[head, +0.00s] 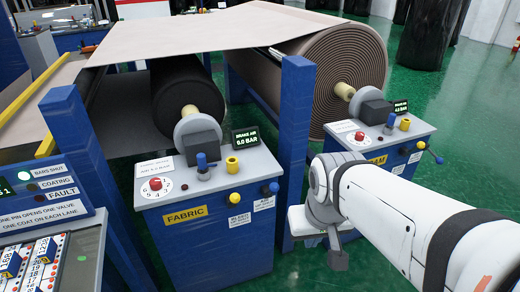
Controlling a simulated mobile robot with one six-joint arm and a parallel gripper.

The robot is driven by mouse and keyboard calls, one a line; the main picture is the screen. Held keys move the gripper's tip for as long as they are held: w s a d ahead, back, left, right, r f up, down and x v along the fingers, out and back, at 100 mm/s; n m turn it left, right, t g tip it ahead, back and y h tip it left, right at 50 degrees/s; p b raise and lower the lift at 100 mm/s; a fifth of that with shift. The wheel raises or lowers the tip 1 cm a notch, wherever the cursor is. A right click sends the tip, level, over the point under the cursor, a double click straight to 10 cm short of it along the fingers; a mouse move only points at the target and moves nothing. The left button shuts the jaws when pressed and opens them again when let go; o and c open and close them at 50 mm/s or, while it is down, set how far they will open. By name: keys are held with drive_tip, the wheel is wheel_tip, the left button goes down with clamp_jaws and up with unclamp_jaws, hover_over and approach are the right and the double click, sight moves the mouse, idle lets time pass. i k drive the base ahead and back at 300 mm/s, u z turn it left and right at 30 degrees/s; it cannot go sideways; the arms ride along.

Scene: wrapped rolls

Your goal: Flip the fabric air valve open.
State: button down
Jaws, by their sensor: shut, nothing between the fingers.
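The fabric stand (206,240) is a blue cabinet with a grey sloped top and a yellow FABRIC label (186,215). A short blue-knobbed lever (271,188) sits at its right front edge; it looks like the air valve, though no label on it is readable. The brake air display (247,138) above reads 0.0 BAR. My gripper (338,259) hangs at the end of my white arm, right of the fabric stand and apart from the lever. It points down and is shut and empty. Its fingers are small and partly hidden by my wrist.
The fabric top also carries a red dial (156,184), a blue knob (202,164) and a yellow collar (232,164). A blue post (295,140) stands between the stands. The second stand (390,140) is behind my arm, with its own blue-knobbed lever (438,159). Green floor (475,110) is open at right.

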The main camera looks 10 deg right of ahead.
sight(274, 187)
drive_tip(key=u, duration=0.3)
drive_tip(key=i, duration=0.95)
drive_tip(key=z, duration=0.4)
